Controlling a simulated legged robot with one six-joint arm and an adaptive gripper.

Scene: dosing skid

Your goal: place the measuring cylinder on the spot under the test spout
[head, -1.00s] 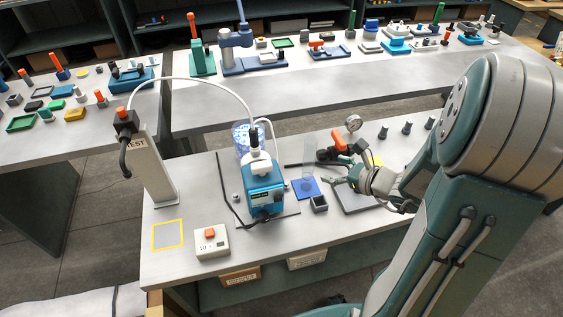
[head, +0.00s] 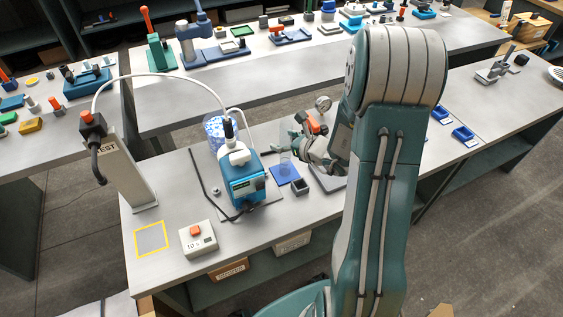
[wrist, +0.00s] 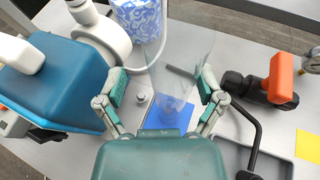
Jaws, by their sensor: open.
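The clear measuring cylinder (head: 285,161) stands upright on a blue mat (head: 284,175) on the bench. In the wrist view the cylinder (wrist: 178,62) shows between the two fingers of my open gripper (wrist: 161,88). In the head view my gripper (head: 308,148) is just right of the cylinder, partly hidden by my arm. I cannot tell whether a finger touches it. The grey test post (head: 128,170) with its orange-topped head stands at the bench's left. A yellow-outlined square (head: 151,239), the spot, lies empty in front of it.
A blue dosing pump (head: 243,177) with a hose stands left of the cylinder. A small dark open box (head: 299,186) is close in front of it. An orange-handled valve (wrist: 282,78) is to its right. A button box (head: 198,238) sits beside the yellow square.

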